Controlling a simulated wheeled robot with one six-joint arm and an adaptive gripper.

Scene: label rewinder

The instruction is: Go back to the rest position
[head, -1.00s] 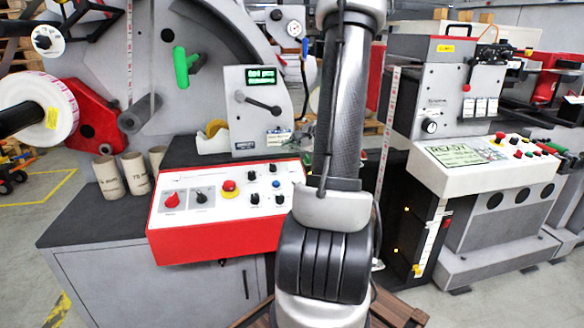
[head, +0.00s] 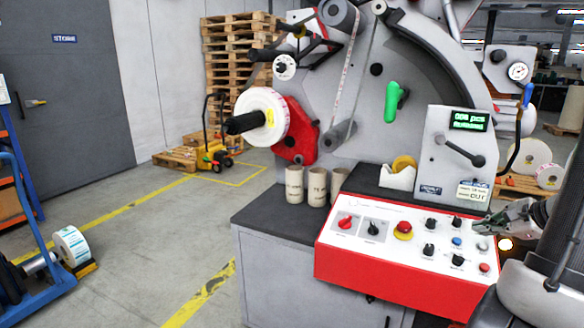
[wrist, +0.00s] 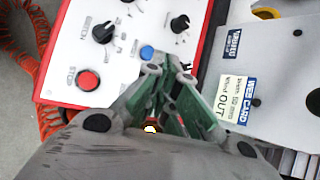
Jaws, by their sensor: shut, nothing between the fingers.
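My gripper (head: 517,218) shows at the right of the head view, beside the right end of the red and white control panel (head: 400,262). In the wrist view my gripper (wrist: 168,82) has its green-padded fingers closed together with nothing between them. Its tips lie over the panel's edge in that picture, close to the blue button (wrist: 147,52); whether they touch anything I cannot tell. The label rewinder (head: 345,100) stands behind the panel, with a roll of labels (head: 262,117) on its black spindle at left.
Three cardboard cores (head: 318,187) and a tape dispenser (head: 400,173) stand on the dark cabinet top (head: 275,215). A grey counter box (head: 455,150) rises behind the panel. A blue cart (head: 30,250) is at far left. The floor between is open. A coiled red hose (wrist: 20,90) hangs beside the panel.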

